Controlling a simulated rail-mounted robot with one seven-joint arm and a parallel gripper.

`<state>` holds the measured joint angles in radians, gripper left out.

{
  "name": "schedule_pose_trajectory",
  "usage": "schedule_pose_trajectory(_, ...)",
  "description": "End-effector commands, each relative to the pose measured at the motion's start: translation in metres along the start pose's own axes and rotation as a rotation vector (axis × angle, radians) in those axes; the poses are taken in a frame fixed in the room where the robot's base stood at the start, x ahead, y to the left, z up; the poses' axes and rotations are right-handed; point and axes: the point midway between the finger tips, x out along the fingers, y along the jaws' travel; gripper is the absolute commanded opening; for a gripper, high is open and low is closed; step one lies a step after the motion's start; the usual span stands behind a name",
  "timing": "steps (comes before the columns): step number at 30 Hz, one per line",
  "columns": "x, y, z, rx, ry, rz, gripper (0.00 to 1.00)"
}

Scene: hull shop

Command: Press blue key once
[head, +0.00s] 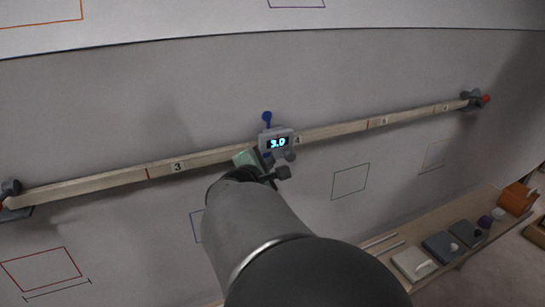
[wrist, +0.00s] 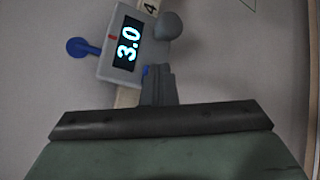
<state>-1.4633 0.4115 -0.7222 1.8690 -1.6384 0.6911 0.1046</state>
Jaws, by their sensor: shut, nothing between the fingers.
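A grey gauge box (head: 277,143) with a lit display reading 3.0 sits on the wooden batten beside the mark 4. In the wrist view the gauge (wrist: 126,45) shows its display turned sideways. A small blue patch (wrist: 146,70), perhaps the blue key, shows at the gauge's lower edge, partly hidden by my fingertips. A larger blue round knob on a stem (wrist: 78,47) sticks out from another side; in the head view this knob (head: 267,117) is on top. My gripper (wrist: 157,68) is shut and empty, its tips close to the blue patch; contact cannot be told.
The batten (head: 120,180) runs across the grey hull wall, with clamps at its left (head: 11,187) and right (head: 474,98) ends. A grey round knob (wrist: 168,26) sits on the gauge near my fingers. A bench (head: 375,265) with several items stands lower right.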

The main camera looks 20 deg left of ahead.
Motion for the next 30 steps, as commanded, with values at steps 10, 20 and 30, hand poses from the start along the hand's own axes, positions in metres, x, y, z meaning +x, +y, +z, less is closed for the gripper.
schedule_pose_trajectory(10,-0.010,-0.009,0.007,0.002,0.001,0.000,0.00)
schedule_pose_trajectory(20,-0.014,-0.010,0.010,0.000,0.000,0.001,0.00)
schedule_pose_trajectory(30,-0.028,-0.022,0.019,0.003,0.002,0.000,0.00)
